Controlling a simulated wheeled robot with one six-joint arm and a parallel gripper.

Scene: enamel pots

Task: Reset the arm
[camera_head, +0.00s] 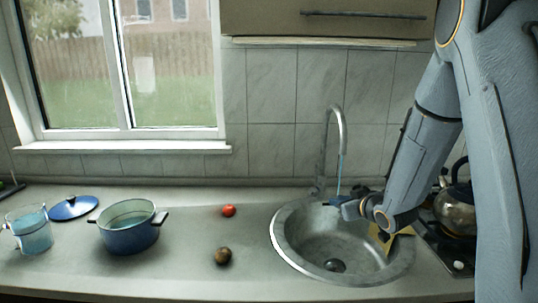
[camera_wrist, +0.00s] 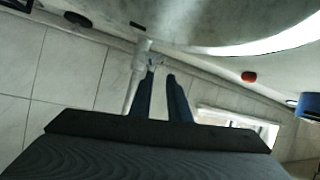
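My gripper (camera_head: 336,203) is over the back part of the sink (camera_head: 283,250), close to the faucet (camera_head: 341,135). Its two blue fingers (camera_wrist: 161,74) stand apart in the wrist view, with nothing between them. My arm reaches in from the right side of the head view and bends down toward the sink. In the wrist view the faucet (camera_wrist: 138,75) shows just left of the fingers; whether it touches them I cannot tell.
A blue pot (camera_head: 130,238), a blue lid (camera_head: 74,207), a glass jug (camera_head: 30,230), a tomato (camera_head: 229,210) and a brown round item (camera_head: 222,256) are on the counter. A kettle (camera_head: 455,208) stands at right. A yellow item (camera_head: 384,241) is partly hidden below my wrist.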

